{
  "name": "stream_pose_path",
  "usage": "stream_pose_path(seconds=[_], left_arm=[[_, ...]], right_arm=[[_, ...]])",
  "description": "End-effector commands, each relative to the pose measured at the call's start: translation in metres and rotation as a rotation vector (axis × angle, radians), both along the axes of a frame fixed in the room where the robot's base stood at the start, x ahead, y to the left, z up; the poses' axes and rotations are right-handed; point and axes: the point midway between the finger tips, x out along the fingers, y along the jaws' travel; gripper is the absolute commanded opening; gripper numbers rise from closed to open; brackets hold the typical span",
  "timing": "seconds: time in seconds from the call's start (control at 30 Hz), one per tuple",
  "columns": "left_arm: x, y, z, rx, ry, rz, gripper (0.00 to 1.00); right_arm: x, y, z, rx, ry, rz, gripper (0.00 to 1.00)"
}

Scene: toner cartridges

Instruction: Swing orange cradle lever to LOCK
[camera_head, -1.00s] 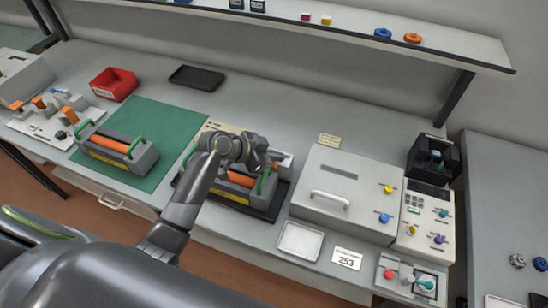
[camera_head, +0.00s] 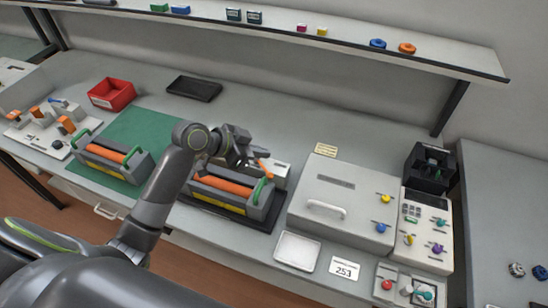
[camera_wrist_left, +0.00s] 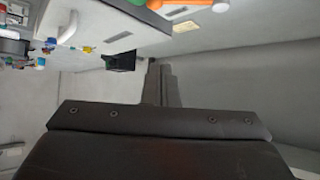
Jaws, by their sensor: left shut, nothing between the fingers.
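The orange cradle lever (camera_head: 264,169) stands tilted at the back of the cradle, beside a pale block. It also shows upside down at the top of the left wrist view (camera_wrist_left: 182,6). A grey toner cartridge (camera_head: 232,198) with an orange roller and green handles sits in the dark cradle (camera_head: 262,226). My left gripper (camera_head: 246,154) is shut and empty above the cartridge's back side, just left of the lever. Its closed fingers (camera_wrist_left: 160,84) show in the wrist view, apart from the lever. LOCK markings cannot be read. My right gripper is not in view.
A second cartridge (camera_head: 112,157) lies on the green mat (camera_head: 140,130). A grey lidded box (camera_head: 342,200) and a control panel (camera_head: 425,225) stand to the right. A red bin (camera_head: 112,94) and black tray (camera_head: 195,88) lie behind. A shelf (camera_head: 300,35) runs along the back.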

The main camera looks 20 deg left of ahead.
Motion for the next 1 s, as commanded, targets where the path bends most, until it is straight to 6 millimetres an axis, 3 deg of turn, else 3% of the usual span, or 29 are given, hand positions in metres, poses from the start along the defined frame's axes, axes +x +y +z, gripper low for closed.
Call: stream_pose_path(seconds=[0.2,0.57,0.67,0.87,1.0], left_arm=[[-0.01,0.012,0.011,0.001,-0.001,0.001,0.0],[-0.012,0.014,0.014,-0.001,0.0,0.001,0.0],[-0.012,0.014,0.013,0.0,0.002,0.001,0.0],[-0.035,0.016,-0.011,0.029,0.056,0.054,0.0],[-0.075,0.022,-0.044,0.08,0.144,0.157,0.0]], right_arm=[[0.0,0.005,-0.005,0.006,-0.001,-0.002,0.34],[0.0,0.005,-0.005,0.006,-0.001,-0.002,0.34],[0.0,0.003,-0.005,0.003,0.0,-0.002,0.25],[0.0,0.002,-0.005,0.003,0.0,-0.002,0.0],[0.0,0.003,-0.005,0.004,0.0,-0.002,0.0]])
